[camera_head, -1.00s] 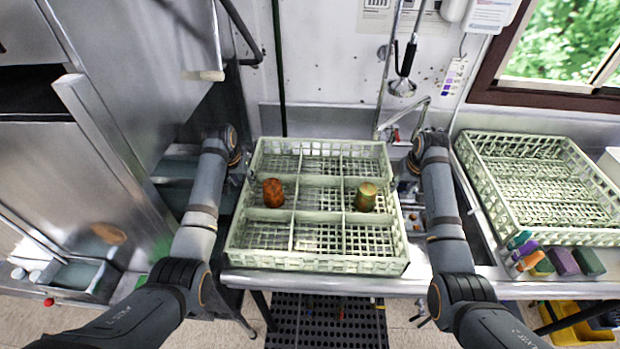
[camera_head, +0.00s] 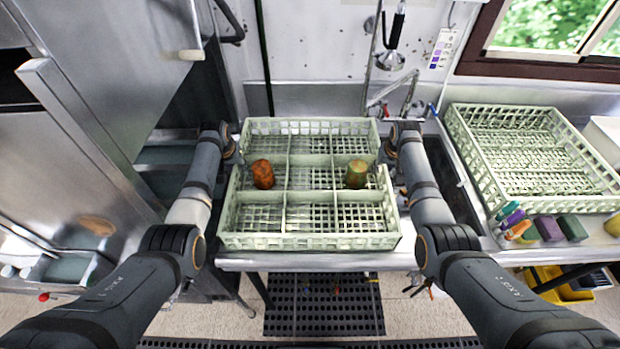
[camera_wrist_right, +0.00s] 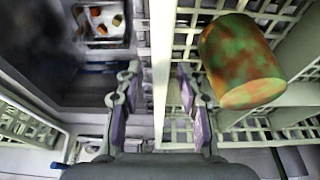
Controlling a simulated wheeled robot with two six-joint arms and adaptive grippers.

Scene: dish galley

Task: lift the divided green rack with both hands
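The divided pale green rack (camera_head: 310,242) sits on the metal counter, level as far as I can see. A rusty-brown cup (camera_head: 263,174) and a mottled green-brown cup (camera_head: 356,174) stand in it; the green-brown one is large in the right wrist view (camera_wrist_right: 240,62). My left gripper (camera_head: 235,155) is at the rack's left side wall; its fingers are too hidden to read. My right gripper (camera_head: 387,152) is at the right side wall. In the right wrist view its fingers (camera_wrist_right: 160,112) are apart, one on each side of the wall, with gaps showing.
A second pale green rack (camera_head: 530,198) stands on the right. Several coloured items, including a purple block (camera_head: 549,228), lie in front of it. A faucet (camera_head: 402,88) rises behind the sink. A steel machine (camera_head: 60,180) borders the left.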

